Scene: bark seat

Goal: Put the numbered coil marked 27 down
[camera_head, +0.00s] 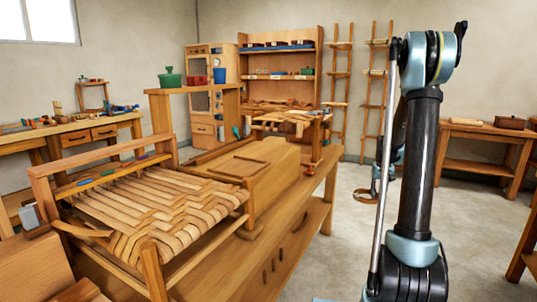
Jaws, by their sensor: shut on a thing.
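My gripper (376,189) hangs low behind my arm, small in the head view and partly hidden by the arm's dark link. It is shut on a brown looped coil (364,197), which shows just below and left of it. The coil appears held in the air over the open floor, right of the long workbench. Its number is too small to read, so I cannot confirm 27.
A woven bark seat (165,205) on a wooden frame stands on the long workbench (285,255) at left. Ladder-like racks (340,75) lean on the back wall. A side table (478,135) stands at right. The grey floor (335,250) between is clear.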

